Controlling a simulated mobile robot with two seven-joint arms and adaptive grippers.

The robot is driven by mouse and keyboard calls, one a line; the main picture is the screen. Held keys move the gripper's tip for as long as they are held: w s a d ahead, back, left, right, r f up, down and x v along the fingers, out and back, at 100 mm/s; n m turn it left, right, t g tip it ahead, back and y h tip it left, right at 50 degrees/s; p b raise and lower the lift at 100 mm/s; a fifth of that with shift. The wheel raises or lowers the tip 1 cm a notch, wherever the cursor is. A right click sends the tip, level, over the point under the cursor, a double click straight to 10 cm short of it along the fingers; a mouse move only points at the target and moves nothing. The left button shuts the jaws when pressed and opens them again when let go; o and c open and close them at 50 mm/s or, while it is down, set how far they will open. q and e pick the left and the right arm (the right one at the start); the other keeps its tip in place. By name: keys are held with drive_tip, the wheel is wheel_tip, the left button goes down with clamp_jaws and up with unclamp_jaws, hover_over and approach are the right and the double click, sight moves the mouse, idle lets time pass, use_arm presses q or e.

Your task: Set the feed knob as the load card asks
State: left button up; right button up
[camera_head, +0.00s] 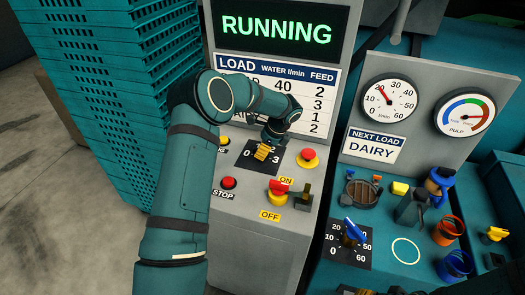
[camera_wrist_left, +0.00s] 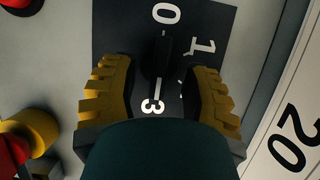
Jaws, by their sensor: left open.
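The black feed knob (camera_wrist_left: 161,58) sits on a dark plate with the figures 0, 1 and 3 showing. The plate (camera_head: 252,169) is also in the head view. My left gripper (camera_head: 263,152) is open, its yellow-padded fingers on either side of the knob in the left wrist view (camera_wrist_left: 160,92). I cannot tell whether they touch it or which figure it points to. The load card (camera_head: 290,71) lists water and feed; its feed column reads 2, 3, 1, 2. My arm hides most load names. A sign (camera_head: 374,145) reads NEXT LOAD DAIRY.
A red stop button (camera_head: 228,183), a red-and-yellow switch (camera_head: 278,191) and another red button (camera_head: 308,155) sit close around the plate. A blue knob (camera_head: 352,231) and cups (camera_head: 447,231) stand on the right bench. Teal crates (camera_head: 110,90) are stacked left.

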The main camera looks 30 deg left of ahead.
use_arm(q)
drive_tip(key=shift+a+f, duration=0.2)
drive_tip(key=shift+f, duration=0.25)
clamp_jaws()
drive_tip(key=shift+s, duration=0.1)
drive_tip(key=shift+n, duration=0.4)
drive_tip(key=n+g+h, duration=0.1)
drive_tip(key=n+g, duration=0.1)
drive_tip(key=n, duration=0.3)
drive_tip(key=shift+n, duration=0.3)
drive_tip(key=n+h, duration=0.1)
drive_tip(key=n, duration=0.1)
drive_tip(key=n+g+h, duration=0.1)
drive_tip(key=n, duration=0.2)
drive_tip(key=shift+a+f, duration=0.1)
drive_tip(key=shift+n, duration=0.4)
